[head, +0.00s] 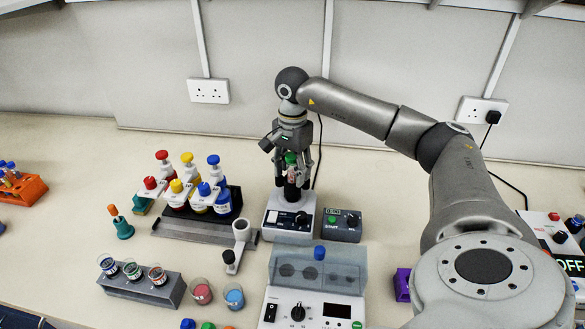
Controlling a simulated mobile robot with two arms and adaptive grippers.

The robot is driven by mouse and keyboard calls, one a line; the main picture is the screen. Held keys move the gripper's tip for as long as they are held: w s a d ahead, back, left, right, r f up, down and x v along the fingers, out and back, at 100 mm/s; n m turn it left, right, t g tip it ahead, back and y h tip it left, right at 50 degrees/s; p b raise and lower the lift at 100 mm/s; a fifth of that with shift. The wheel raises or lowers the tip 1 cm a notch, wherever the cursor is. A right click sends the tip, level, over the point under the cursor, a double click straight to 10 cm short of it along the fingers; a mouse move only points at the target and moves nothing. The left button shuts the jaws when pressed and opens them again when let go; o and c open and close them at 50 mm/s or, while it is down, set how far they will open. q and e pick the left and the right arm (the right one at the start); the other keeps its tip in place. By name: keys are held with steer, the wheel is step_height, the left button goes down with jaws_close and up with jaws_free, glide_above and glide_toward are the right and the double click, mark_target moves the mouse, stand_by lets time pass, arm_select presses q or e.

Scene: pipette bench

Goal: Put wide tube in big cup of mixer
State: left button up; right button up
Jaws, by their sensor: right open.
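A wide tube with a green cap (291,159) and a pinkish body stands upright over the white mixer (289,222). Its lower end is at a dark cup (291,193) on top of the mixer and seems to sit in it, though the fingers partly hide the spot. My right gripper (293,178) points down over the mixer from above. Its fingers are open on either side of the tube. My left gripper is not in view.
A control box (342,226) with a green START label stands right of the mixer. A rack of colour-capped bottles (176,228) and a small white stand (241,233) are to the left. A grey-lidded device (315,312) is in front. My right arm covers the right side.

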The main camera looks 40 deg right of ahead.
step_height(320, 180, up, 12)
stand_by(0.5)
stand_by(0.4)
